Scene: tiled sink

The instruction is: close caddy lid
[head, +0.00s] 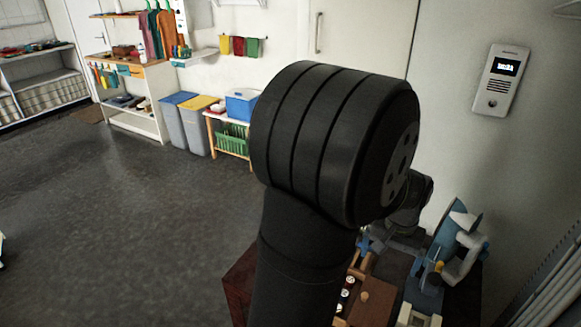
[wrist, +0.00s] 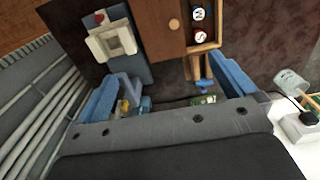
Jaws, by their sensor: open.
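The wooden caddy shows at the bottom of the head view, partly behind my arm. Its brown lid panel (head: 372,300) has a small round knob, and the lid (wrist: 160,20) also shows at the top of the wrist view. Beside the panel, an open strip of the caddy (wrist: 216,44) holds small round-topped jars (wrist: 200,36). The jars (head: 347,293) show in the head view too. My gripper (wrist: 168,72) has its blue fingers wide apart with nothing between them. The fingertips appear near the caddy's edge; I cannot tell if they touch it.
A blue-grey piece with a cream frame (wrist: 112,40) lies left of the caddy in the wrist view. A blue and white object (head: 462,240) stands at right in the head view. A ribbed radiator-like panel (head: 550,290) is close on the right. Open floor (head: 130,220) lies left.

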